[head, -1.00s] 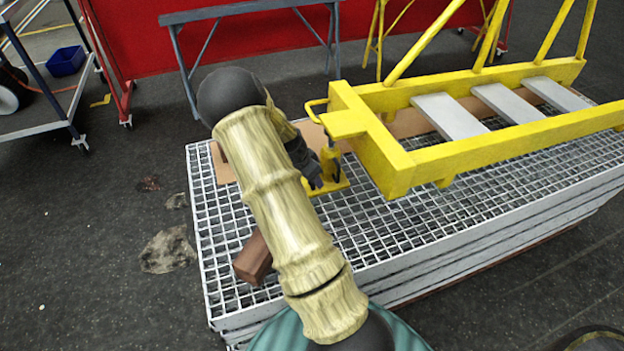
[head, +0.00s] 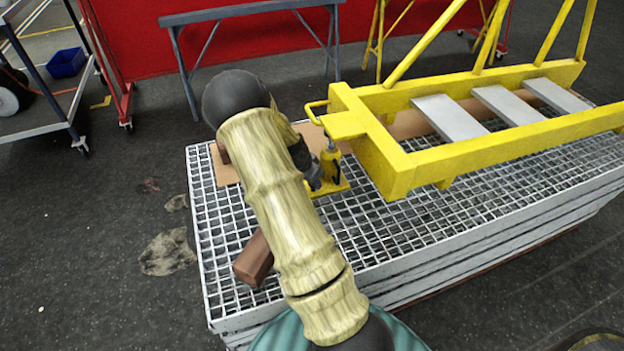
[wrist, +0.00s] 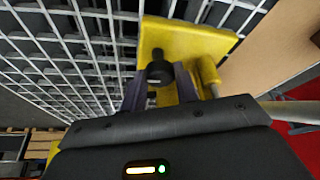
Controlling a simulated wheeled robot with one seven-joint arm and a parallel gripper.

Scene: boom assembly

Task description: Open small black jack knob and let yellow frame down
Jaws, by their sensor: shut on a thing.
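The yellow frame (head: 440,155) with grey steps stands at the right in the head view, its near end over the yellow jack (head: 332,172). My gripper (head: 314,178) is at the left side of the jack, partly hidden by my arm. In the wrist view, the small black knob (wrist: 160,72) is on the jack's yellow base (wrist: 178,42). My gripper (wrist: 160,84) has its dark fingers on both sides of the knob and is shut on it. The knob's underside is hidden.
The jack stands on a stack of metal gratings (head: 225,250) with a brown board (head: 225,168) on it. A brown wooden block (head: 254,258) lies near the left front edge.

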